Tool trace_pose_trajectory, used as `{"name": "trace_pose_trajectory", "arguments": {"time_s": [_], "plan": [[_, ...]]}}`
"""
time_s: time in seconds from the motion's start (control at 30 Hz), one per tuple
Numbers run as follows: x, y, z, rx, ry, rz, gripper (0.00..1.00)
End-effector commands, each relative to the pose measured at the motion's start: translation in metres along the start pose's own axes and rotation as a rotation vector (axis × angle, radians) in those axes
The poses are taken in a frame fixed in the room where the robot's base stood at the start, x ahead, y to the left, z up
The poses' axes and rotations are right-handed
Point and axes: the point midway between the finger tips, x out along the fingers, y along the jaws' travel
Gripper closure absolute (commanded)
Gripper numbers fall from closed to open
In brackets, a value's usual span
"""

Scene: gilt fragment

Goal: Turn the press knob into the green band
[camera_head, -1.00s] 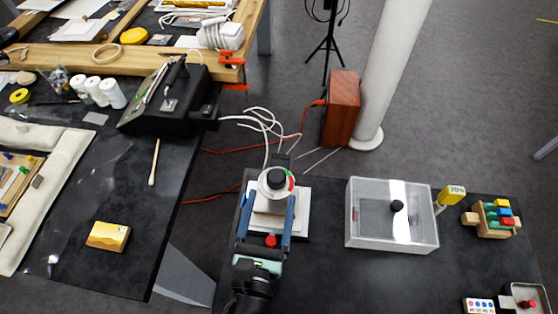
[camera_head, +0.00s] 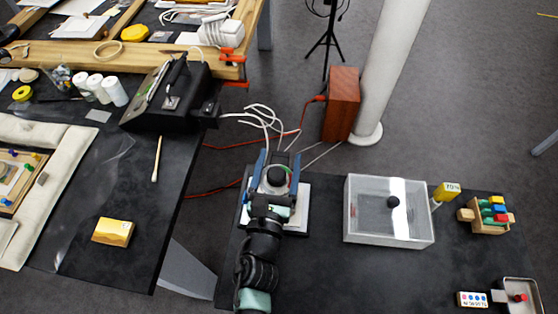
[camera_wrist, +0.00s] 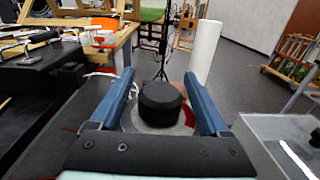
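The black press knob (camera_head: 276,175) stands on a light dial, on a press with a white base plate (camera_head: 300,215). A bit of green band (camera_head: 288,178) shows at the dial's right edge. In the wrist view the knob (camera_wrist: 160,104) sits between my blue fingers, and a little red shows on the dial to its right. My gripper (camera_head: 278,156) is open, one finger on each side of the knob. In the wrist view my gripper (camera_wrist: 159,74) shows a gap on both sides of the knob. The knob's pointer and most of the band are hidden.
A clear lidded box (camera_head: 364,233) stands to the right of the press. A yellow tag (camera_head: 447,192) and a wooden rack of coloured blocks (camera_head: 487,214) are farther right. White cables (camera_head: 262,122) lie behind. A separate dark table (camera_head: 90,190) is on the left.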

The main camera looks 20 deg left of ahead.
Motion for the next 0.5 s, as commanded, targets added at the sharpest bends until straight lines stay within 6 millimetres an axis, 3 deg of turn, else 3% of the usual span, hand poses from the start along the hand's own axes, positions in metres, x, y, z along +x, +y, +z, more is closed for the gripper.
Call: {"name": "trace_pose_trajectory", "arguments": {"time_s": [0.07, 0.4, 0.5], "plan": [[-0.0002, 0.0, 0.0, 0.0, 0.0, 0.0, 0.35], [-0.0004, 0.0, 0.0, 0.0, 0.0, 0.0, 0.96], [-0.0004, 0.0, 0.0001, 0.0, 0.0, 0.0, 1.0]]}}
